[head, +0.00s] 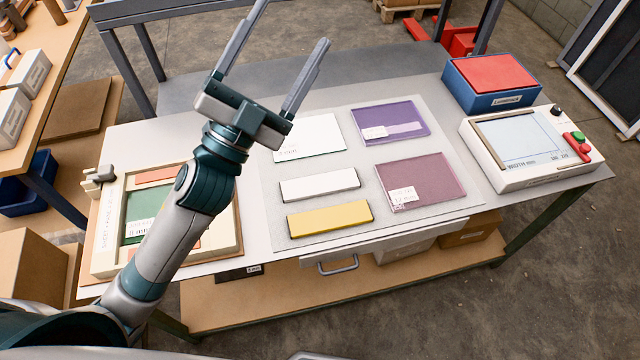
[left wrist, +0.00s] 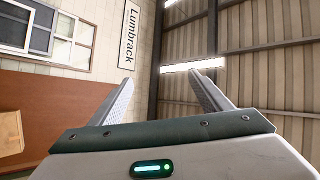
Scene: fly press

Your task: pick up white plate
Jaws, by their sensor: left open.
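A white rectangular plate (head: 319,184) with a dark edge lies flat on the grey mat (head: 262,222), just behind a similar yellow plate (head: 330,218). A larger, thin white sheet (head: 315,135) with small print lies farther back, partly hidden behind my left gripper. My left gripper (head: 295,22) is open and empty, raised above the bench with its fingers pointing up and away from the plates. In the left wrist view its fingers (left wrist: 161,82) stand apart with only wall and ceiling beyond. My right gripper is not in view.
A purple sheet (head: 388,117) and a mauve sheet (head: 430,183) lie on the mat's right side. A blue box with red top (head: 492,80) and a device with a screen (head: 525,150) stand at right. A framed tray (head: 107,235) sits left, partly behind my arm.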

